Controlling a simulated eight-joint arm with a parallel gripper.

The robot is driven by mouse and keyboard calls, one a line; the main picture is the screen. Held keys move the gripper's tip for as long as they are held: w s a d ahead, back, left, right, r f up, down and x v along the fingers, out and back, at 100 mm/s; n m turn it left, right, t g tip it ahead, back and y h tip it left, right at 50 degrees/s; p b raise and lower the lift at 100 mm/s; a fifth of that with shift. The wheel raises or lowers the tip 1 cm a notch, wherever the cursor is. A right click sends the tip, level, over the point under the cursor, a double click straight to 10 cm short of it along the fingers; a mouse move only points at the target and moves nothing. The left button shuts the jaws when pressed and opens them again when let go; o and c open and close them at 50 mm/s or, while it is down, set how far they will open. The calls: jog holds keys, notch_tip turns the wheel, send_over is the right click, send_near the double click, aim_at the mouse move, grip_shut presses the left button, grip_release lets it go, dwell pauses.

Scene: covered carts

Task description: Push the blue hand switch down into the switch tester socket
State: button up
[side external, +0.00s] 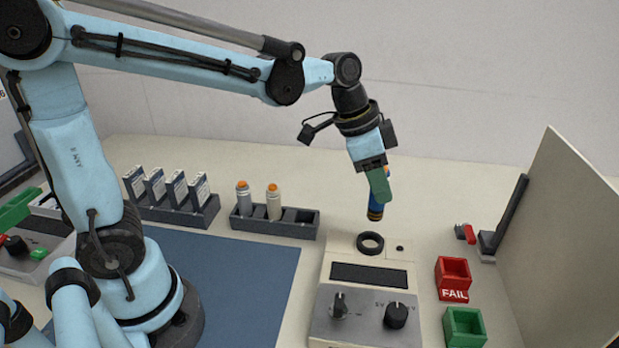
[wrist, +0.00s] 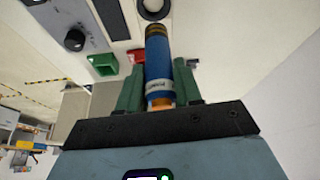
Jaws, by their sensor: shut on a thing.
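My gripper (side external: 378,186) is shut on the blue hand switch (side external: 375,211), which hangs in the air with its dark end down. In the wrist view the switch (wrist: 158,63) sits between the green fingers; it has a blue body, a white band and an orange end. The switch tester (side external: 345,254) stands below. Its round black socket (side external: 370,243) is on its top, a short gap under the switch's lower end. The socket also shows in the wrist view (wrist: 154,10). The fingers partly hide the switch.
A rack (side external: 252,223) holds two grey switches with orange tops, left of the tester. A red FAIL bin (side external: 453,279) and a green bin (side external: 464,327) stand right of the tester. A tall panel (side external: 565,240) stands at the right. A blue mat (side external: 240,270) lies left.

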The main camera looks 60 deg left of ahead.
aim_at(373, 220)
jog(key=shift+f, duration=2)
jog(key=shift+f, duration=0.15)
jog(key=shift+f, duration=0.2)
jog(key=shift+f, duration=2.05)
jog(key=o, duration=1.2)
jog(key=shift+c, duration=0.2)
jog(key=v, duration=1.2)
